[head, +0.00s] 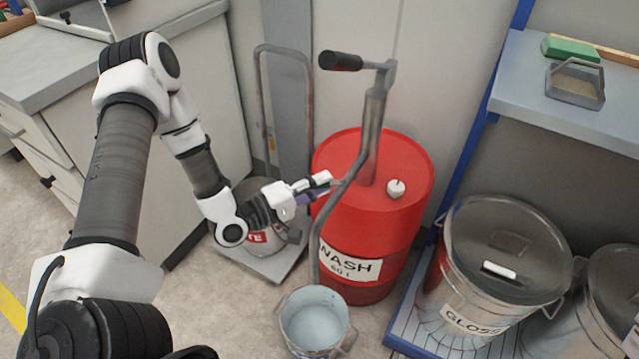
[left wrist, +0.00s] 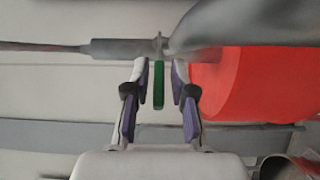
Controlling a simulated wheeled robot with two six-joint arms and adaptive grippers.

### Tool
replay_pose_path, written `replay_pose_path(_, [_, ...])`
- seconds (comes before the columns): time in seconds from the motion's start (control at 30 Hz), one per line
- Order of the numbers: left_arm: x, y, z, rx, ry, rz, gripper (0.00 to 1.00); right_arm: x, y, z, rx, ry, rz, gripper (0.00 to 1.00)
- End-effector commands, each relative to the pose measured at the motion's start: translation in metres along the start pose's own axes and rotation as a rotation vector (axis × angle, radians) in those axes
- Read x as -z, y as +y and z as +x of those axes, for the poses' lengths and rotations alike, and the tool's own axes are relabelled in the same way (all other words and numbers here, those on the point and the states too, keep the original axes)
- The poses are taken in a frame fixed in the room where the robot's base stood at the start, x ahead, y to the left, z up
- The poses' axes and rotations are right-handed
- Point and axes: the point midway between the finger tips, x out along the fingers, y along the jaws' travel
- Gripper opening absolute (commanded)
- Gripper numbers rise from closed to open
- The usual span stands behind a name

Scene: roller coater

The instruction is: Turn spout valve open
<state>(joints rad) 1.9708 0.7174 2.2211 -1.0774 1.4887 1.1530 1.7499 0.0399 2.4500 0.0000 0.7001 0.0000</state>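The spout valve's green lever (left wrist: 158,87) shows in the left wrist view, below the grey spout pipe (left wrist: 118,48). My left gripper (left wrist: 159,78) is open, with its fingertips close under the pipe. The lever stands between the two fingers, with a visible gap on each side. In the head view my left gripper (head: 325,184) is at the curved spout pipe (head: 330,208), in front of the red drum (head: 405,225) labelled NASH. The lever cannot be made out there. My right gripper is not in view.
A pump crank (head: 345,62) rises above the drum. An open bucket (head: 314,321) with pale contents stands under the spout. A hand truck (head: 258,110) carries a can behind my left arm. A lidded bin (head: 505,250) marked GLOSS stands right. A shelf (head: 520,90) is at upper right.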

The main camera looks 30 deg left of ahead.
Motion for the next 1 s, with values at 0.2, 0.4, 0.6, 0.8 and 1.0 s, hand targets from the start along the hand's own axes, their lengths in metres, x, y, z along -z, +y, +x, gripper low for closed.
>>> replay_pose_path(0.2, [0.001,0.0,0.0,-0.002,0.001,0.001,0.35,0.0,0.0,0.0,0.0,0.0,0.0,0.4])
replay_pose_path(0.4, [0.002,0.0,-0.007,-0.001,0.003,-0.002,0.35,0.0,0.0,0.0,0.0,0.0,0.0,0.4])
replay_pose_path(0.6, [0.003,0.001,-0.037,-0.004,0.009,-0.005,0.35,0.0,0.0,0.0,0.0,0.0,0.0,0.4])
replay_pose_path(0.8, [0.003,0.001,-0.064,-0.003,0.007,-0.003,0.35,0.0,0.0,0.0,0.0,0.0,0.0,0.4])
replay_pose_path(1.0, [0.0,0.0,-0.074,-0.002,0.002,-0.001,0.35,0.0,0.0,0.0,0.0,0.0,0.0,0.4])
